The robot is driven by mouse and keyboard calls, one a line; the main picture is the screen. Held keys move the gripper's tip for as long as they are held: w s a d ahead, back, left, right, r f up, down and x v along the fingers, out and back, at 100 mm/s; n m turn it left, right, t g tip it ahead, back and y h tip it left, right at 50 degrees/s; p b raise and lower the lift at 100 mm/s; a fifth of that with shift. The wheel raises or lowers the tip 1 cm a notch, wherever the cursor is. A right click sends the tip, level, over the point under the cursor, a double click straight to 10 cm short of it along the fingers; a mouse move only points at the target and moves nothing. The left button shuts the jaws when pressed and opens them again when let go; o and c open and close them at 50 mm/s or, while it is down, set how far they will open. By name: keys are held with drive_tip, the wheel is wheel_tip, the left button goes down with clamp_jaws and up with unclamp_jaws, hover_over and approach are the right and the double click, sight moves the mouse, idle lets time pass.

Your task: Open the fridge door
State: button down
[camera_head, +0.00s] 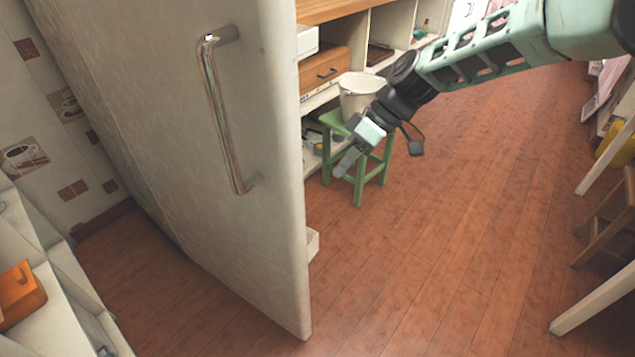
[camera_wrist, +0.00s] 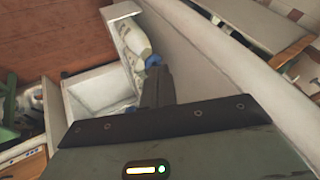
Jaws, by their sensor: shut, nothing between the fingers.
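The fridge door (camera_head: 170,110) is a large pale panel in the head view, standing swung open, with its outer face and a shiny vertical bar handle (camera_head: 222,115) to the left. My gripper (camera_head: 346,165) is to the right of the door's free edge, on its inner side, and clear of the handle. In the wrist view the fingers (camera_wrist: 158,88) are together and hold nothing. The pale door (camera_wrist: 215,55) runs beside them there, with white bins (camera_wrist: 95,92) close by. Whether the fingers touch the door is unclear. The fridge body cannot be made out.
A green stool (camera_head: 358,180) with a white bucket (camera_head: 358,92) stands behind my gripper in the head view. Open shelving lines the back. A wooden stool (camera_head: 607,215) is at right. The brown plank floor (camera_head: 430,260) between is clear.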

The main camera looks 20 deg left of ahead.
drive_tip(key=s+a+f, duration=0.5)
drive_tip(key=s+f, duration=0.2)
drive_tip(key=shift+a, duration=0.2)
